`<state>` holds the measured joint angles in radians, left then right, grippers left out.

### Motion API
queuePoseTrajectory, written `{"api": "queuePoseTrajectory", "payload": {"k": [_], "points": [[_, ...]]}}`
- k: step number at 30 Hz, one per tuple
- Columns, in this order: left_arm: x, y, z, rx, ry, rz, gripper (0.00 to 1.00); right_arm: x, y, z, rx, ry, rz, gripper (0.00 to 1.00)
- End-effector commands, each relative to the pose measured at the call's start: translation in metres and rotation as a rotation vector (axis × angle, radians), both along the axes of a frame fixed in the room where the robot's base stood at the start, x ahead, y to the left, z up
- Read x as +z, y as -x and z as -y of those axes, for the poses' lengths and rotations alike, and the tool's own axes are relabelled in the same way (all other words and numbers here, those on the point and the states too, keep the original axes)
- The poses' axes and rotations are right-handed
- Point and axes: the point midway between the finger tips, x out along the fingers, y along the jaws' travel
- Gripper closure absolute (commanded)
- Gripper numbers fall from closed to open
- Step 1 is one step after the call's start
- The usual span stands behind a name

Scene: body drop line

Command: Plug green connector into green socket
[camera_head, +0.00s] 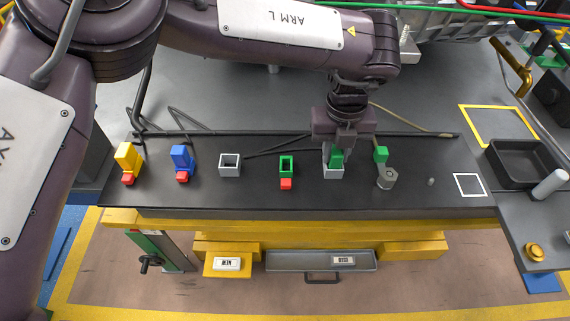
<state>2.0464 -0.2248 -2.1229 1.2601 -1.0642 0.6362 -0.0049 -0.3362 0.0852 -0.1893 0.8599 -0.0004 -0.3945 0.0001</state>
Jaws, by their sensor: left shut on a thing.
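My left gripper (340,140) points down over the black bench strip and is shut on the green connector (336,157). The connector's lower end is at a grey open-topped box (333,174); I cannot tell whether it is inside the box or just above it. The fingers hide the connector's upper part. To its left stands a green open-topped socket (287,161) with a dark opening and a red tab (286,184) at its front. The socket is apart from the gripper. My right gripper is not in view.
A yellow block (128,156), a blue block (181,156) and an empty grey box (230,168) stand to the left. Right of the gripper are a green block (380,154) and a grey cylinder (387,179). A black tray (525,178) lies far right. A dark cable runs behind the row.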

Motion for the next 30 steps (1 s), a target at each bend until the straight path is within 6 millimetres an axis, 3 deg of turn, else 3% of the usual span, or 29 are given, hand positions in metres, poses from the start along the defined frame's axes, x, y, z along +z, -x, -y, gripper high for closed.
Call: {"api": "queuePoseTrajectory", "payload": {"k": [7, 30], "points": [[0.005, 0.0, 0.0, 0.0, 0.0, 0.0, 1.0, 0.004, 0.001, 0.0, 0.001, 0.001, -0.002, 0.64], [0.05, 0.0, 0.0, 0.0, 0.0, 0.0, 1.0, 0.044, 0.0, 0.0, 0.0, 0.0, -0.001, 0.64]]}}
